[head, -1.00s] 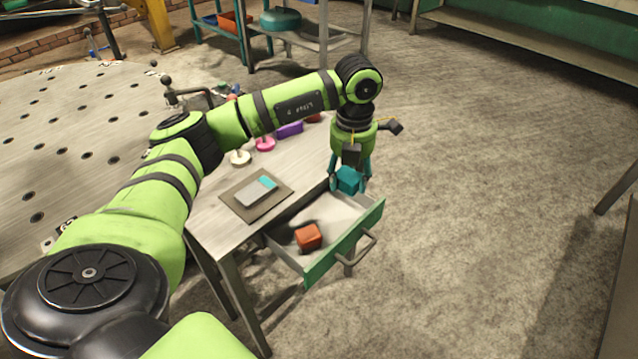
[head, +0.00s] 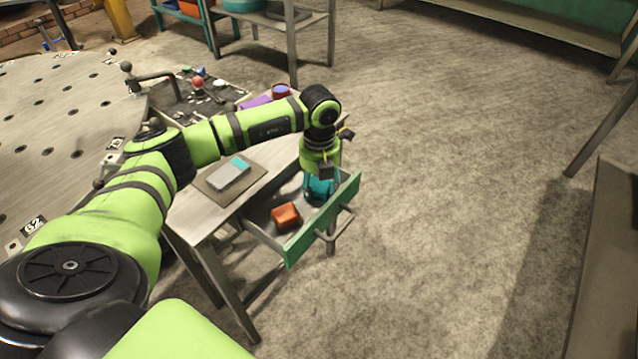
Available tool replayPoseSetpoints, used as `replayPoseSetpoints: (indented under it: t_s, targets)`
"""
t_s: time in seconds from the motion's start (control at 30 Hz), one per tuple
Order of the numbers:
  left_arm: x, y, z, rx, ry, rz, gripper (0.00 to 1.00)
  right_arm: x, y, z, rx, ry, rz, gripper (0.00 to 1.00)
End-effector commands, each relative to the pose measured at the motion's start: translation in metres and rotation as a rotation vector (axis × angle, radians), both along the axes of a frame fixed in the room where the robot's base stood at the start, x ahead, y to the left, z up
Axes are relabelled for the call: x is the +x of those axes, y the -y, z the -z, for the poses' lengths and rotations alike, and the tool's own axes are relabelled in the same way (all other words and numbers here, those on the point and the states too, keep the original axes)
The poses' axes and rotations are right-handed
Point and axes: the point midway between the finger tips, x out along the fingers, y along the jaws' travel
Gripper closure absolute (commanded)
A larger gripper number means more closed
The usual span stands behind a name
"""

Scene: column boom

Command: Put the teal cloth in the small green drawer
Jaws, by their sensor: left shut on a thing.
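The small green drawer (head: 322,217) stands pulled out from the grey metal table. My left gripper (head: 320,190) points down at the drawer's far end and is shut on the teal cloth (head: 321,186), a small teal bundle. The cloth shows low between the fingers, at about the height of the drawer's rim; I cannot tell whether it touches the drawer's floor. The fingers hide part of it. An orange block (head: 286,215) lies in the drawer nearer to me. My right gripper is not in view.
A large perforated round table (head: 60,120) stands left.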

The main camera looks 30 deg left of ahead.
Motion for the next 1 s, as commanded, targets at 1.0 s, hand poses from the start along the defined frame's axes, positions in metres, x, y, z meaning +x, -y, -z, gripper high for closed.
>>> replayPoseSetpoints:
  t_s: [1.0]
  targets:
    - [0.002, -0.001, -0.028, -0.001, 0.009, 0.001, 0.38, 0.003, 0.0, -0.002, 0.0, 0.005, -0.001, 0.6]
